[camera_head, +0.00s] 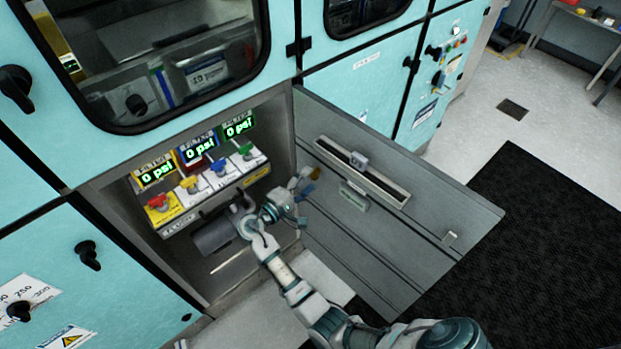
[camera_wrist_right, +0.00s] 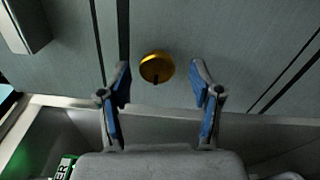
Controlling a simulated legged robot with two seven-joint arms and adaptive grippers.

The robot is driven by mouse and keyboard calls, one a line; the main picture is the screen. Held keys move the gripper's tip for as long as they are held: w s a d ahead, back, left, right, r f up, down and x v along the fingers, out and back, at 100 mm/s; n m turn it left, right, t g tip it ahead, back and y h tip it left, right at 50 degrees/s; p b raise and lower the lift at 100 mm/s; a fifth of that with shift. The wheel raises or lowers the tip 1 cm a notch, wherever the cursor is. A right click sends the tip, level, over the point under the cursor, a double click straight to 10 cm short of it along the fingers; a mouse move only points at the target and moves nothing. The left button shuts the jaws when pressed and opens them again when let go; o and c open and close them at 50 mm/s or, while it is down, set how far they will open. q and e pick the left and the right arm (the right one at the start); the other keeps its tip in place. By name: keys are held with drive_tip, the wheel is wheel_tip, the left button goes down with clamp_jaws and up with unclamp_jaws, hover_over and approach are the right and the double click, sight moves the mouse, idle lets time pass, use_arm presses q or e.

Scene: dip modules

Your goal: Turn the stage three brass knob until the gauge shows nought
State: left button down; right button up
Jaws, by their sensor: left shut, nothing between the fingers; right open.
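A round brass knob (camera_wrist_right: 156,67) with a dark notch sits on a grey panel in the right wrist view. My right gripper (camera_head: 303,184) is open, its two blue-padded fingers on either side of the knob's line, with the knob ahead of the tips. No contact shows. In the head view the gripper is at the inner face of the open door, and a small brownish-gold patch (camera_head: 314,173) by it may be the knob. Three gauges, yellow (camera_head: 157,174), blue (camera_head: 200,149) and green (camera_head: 239,127), each read 0 psi. My left gripper is not in view.
Red (camera_head: 158,203), yellow (camera_head: 190,184), blue (camera_head: 218,166) and green (camera_head: 246,150) valve handles stand in the cabinet recess, left of my right gripper. The open grey door (camera_head: 400,245) bounds the right side. A black mat (camera_head: 550,240) lies beyond it.

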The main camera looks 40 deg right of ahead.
drive_tip(key=s+a, duration=0.1)
drive_tip(key=a, duration=0.9)
drive_tip(key=shift+s+f, duration=0.15)
drive_tip(key=shift+s, duration=0.25)
